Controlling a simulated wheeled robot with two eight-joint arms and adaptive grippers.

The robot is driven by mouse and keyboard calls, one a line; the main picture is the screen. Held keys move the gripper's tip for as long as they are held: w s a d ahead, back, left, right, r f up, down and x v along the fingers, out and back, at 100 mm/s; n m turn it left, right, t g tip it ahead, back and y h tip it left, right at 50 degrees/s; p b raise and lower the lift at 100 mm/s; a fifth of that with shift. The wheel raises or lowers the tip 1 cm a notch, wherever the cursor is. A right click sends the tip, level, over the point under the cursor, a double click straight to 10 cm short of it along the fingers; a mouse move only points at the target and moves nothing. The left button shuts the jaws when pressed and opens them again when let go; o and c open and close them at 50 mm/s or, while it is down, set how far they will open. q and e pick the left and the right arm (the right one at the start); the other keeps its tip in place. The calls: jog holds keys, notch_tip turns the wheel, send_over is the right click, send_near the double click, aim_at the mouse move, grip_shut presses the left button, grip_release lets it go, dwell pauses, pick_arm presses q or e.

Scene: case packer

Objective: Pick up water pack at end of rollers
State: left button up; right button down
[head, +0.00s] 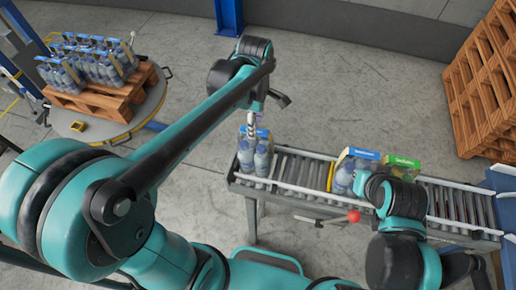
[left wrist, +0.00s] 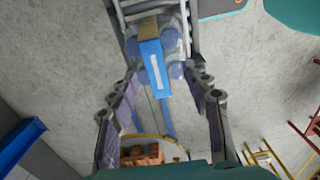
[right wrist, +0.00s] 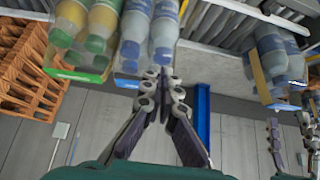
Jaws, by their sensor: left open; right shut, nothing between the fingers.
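The water pack (head: 254,158) of clear bottles with a blue band stands upright at the left end of the rollers. My left gripper (head: 252,122) hangs just above it in the head view. In the left wrist view the gripper (left wrist: 163,90) is open, and the pack's blue top band (left wrist: 152,62) lies ahead between its fingers, apart from them. My right gripper (right wrist: 164,76) is shut and empty beside other packs in the right wrist view; the head view hides it behind my right arm. The end pack seems to be the one at the right there (right wrist: 272,52).
Farther right on the roller conveyor (head: 300,205) stand a blue-topped pack (head: 347,172) and a green-topped pack (head: 402,163). A red knob (head: 354,216) is on the near side. A pallet of packs (head: 100,95) stands back left, stacked empty pallets (head: 485,85) back right.

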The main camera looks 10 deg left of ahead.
aim_at(256, 149)
pick_arm(q)
jog(key=f, duration=0.4)
jog(key=shift+w, duration=0.4)
jog(key=shift+f, duration=0.55)
jog(key=shift+s, duration=0.1)
grip_shut()
